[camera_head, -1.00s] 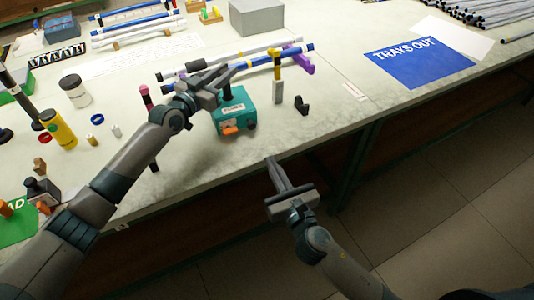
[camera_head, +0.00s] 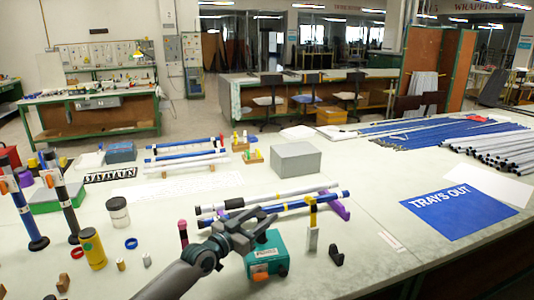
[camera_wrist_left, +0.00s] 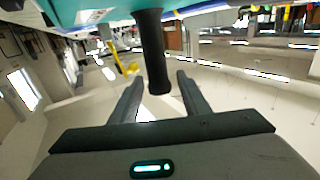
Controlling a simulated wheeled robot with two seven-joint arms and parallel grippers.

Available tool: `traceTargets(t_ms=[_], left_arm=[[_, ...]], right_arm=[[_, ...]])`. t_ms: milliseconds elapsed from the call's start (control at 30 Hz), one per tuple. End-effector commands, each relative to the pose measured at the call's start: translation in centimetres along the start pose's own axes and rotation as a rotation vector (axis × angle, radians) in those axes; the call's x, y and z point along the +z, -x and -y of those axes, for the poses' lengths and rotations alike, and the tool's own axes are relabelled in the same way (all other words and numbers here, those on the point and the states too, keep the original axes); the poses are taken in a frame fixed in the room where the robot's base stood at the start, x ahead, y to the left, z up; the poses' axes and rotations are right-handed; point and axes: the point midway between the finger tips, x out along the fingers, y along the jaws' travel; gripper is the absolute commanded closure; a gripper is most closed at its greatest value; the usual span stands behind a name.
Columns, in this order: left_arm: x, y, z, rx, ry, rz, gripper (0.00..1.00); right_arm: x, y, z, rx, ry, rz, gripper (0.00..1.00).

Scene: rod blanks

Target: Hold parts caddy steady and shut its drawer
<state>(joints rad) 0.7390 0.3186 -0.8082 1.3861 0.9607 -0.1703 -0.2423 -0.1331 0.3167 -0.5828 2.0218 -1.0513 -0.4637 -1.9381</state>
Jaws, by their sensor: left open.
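The parts caddy (camera_head: 278,262) is a small teal box with a white label and an orange pull (camera_head: 260,276) low on its front. It stands on the bench, and how far its drawer is out cannot be told. My left gripper (camera_head: 266,220) is open just above and behind the caddy's top, partly covering it. In the left wrist view the open fingers (camera_wrist_left: 158,82) have a black post (camera_wrist_left: 153,45) between them, with a teal surface at the top edge. Contact cannot be told. My right gripper is out of view.
A small black piece (camera_head: 336,257) and a white, yellow-topped marker (camera_head: 313,232) stand right of the caddy. Rods on a purple support (camera_head: 340,209) lie behind it. A red-topped post (camera_head: 183,233) is at left.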

Motion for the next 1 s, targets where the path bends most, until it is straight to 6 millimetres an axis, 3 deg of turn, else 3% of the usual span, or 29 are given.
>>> traceTargets(t_ms=[267, 800, 1000], left_arm=[[0.1, 1.5, 0.0, 0.0, 0.001, 0.001, 0.58], [0.2, 10.2, 0.1, -0.001, -0.001, 0.003, 0.58], [0.1, 11.8, 0.1, -0.001, 0.0, 0.002, 0.58]], right_arm=[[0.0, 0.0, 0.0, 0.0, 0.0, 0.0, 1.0], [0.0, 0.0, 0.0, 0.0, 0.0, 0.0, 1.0], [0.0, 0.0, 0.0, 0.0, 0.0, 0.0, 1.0]])
